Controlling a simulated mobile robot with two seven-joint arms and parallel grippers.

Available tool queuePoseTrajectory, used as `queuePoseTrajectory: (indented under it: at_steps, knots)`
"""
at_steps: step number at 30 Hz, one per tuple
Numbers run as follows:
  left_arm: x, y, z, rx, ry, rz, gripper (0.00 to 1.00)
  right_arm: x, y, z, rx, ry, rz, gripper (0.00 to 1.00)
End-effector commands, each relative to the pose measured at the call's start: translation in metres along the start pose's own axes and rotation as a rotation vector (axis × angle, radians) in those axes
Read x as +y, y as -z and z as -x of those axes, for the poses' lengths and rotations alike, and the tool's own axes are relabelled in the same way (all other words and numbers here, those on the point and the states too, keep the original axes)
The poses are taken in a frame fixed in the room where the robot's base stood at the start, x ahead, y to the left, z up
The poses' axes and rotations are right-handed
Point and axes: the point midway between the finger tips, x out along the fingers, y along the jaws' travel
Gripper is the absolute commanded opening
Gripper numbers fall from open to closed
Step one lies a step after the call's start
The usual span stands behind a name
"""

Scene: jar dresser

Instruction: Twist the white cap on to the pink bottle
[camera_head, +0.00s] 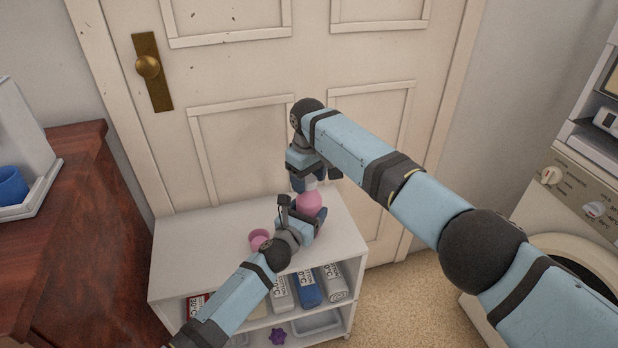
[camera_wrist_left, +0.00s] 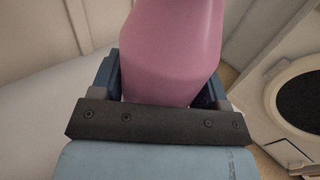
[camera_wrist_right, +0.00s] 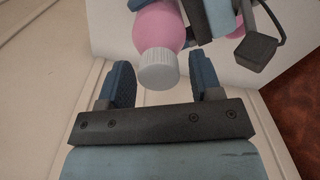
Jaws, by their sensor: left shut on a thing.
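The pink bottle (camera_head: 309,203) is on or just above the white shelf top, held by my left gripper (camera_head: 304,217). In the left wrist view the bottle (camera_wrist_left: 170,55) sits between the two fingers, which are shut on it. The white ribbed cap (camera_wrist_right: 158,70) is on the mouth of the bottle. How tightly it sits cannot be seen. My right gripper (camera_wrist_right: 162,82) is open, its fingers on either side of the cap with gaps visible. In the head view my right gripper (camera_head: 315,177) is above the bottle and partly hides the cap.
The white shelf unit (camera_head: 190,245) has a pink cup (camera_head: 259,239) on top, left of the bottle. Rolled towels (camera_head: 306,288) lie on the shelf below. A panelled door (camera_head: 240,130) stands behind. A wooden dresser (camera_head: 90,240) is left, a washing machine (camera_head: 570,215) right.

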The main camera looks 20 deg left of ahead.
Motion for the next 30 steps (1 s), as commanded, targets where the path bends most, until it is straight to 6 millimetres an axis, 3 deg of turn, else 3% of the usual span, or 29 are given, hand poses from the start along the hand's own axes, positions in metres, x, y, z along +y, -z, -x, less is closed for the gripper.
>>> queuePoseTrajectory:
  at_steps: [9,13,24,30]
  knots:
    - [0.000,0.000,0.000,-0.001,0.000,0.000,0.02,0.001,0.000,0.001,0.000,-0.001,0.001,0.68]
    - [0.000,-0.001,0.000,-0.001,0.000,0.000,0.02,0.001,0.001,0.011,0.003,-0.001,0.002,0.68]
    - [0.000,0.000,0.000,-0.001,0.000,0.000,0.02,0.001,0.000,0.085,0.003,-0.001,0.001,0.68]
    - [0.000,0.000,0.000,-0.001,0.000,0.000,0.02,0.000,0.000,0.113,0.001,-0.001,0.001,0.68]
